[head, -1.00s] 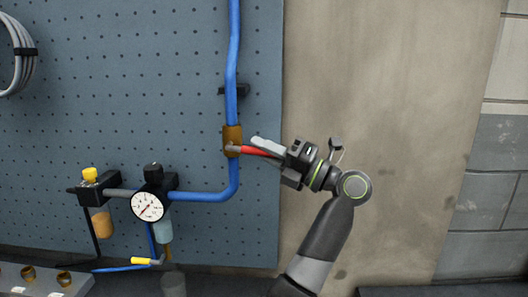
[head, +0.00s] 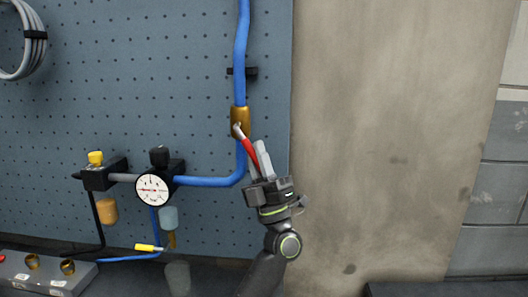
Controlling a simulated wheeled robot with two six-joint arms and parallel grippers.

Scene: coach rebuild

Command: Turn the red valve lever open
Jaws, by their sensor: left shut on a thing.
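The red valve lever (head: 248,148) is hinged on the brass valve body (head: 240,121) on the blue vertical pipe. It slants down and slightly right, close to the line of the pipe below the valve. My left gripper (head: 257,158) comes up from below and is shut on the lever's lower part. One pale finger shows right of the lever; the other is mostly hidden. My right gripper is not in view.
The blue pipe (head: 243,50) runs up the pegboard (head: 140,85) and bends left to a pressure gauge (head: 153,190) and a yellow-capped unit (head: 95,158). A grey block (head: 40,272) with brass fittings lies lower left. Bare wall (head: 390,110) lies right.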

